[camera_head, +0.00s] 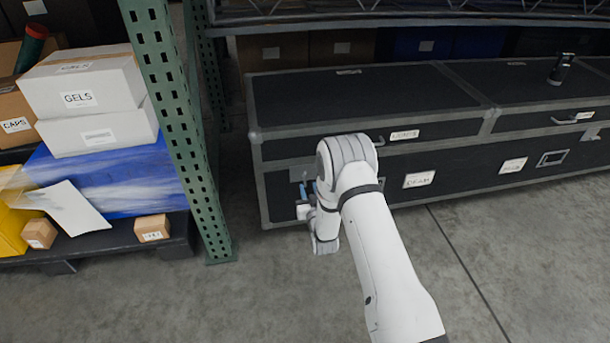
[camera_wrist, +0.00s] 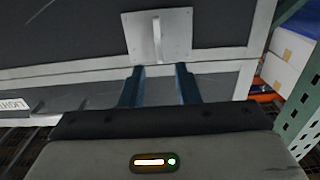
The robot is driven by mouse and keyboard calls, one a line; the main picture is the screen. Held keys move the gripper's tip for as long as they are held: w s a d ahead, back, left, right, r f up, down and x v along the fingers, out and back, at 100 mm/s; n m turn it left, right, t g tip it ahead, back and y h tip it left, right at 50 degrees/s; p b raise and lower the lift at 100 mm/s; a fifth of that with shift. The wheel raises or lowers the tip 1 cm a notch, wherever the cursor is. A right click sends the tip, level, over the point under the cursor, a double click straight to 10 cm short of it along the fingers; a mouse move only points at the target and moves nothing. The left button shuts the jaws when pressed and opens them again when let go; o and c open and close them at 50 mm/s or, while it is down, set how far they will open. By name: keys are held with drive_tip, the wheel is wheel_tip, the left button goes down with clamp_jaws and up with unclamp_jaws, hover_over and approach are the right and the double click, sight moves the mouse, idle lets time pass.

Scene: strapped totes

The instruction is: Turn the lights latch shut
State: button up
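The lights case (camera_head: 360,95) is a long black case with grey metal edging on the floor; its front label (camera_head: 405,135) is hard to read. In the wrist view, a partly visible label (camera_wrist: 14,106) appears upside down. The latch (camera_wrist: 159,35) is a pale metal plate with a narrow upright lever in its middle, near the case's seam. My gripper (camera_wrist: 159,77) has two blue fingers apart with nothing between them. The lever lies beyond the fingertips, roughly centred between them; contact is not visible. In the head view my gripper (camera_head: 311,188) is at the case's left end, partly hidden by my arm.
A green perforated rack post (camera_head: 170,110) stands left of the case. White boxes (camera_head: 88,85) sit on a blue-wrapped load on a dark pallet (camera_head: 125,240). A second black case (camera_head: 525,85) adjoins on the right, with a dark object (camera_head: 561,68) on top. Front floor is clear.

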sight(305, 178)
drive_tip(key=b+x, duration=0.2)
drive_tip(key=x, duration=0.5)
drive_tip(key=shift+w+f, duration=0.1)
drive_tip(key=shift+w, duration=0.05)
clamp_jaws()
drive_tip(key=shift+a, duration=0.25)
drive_tip(key=shift+d, duration=0.15)
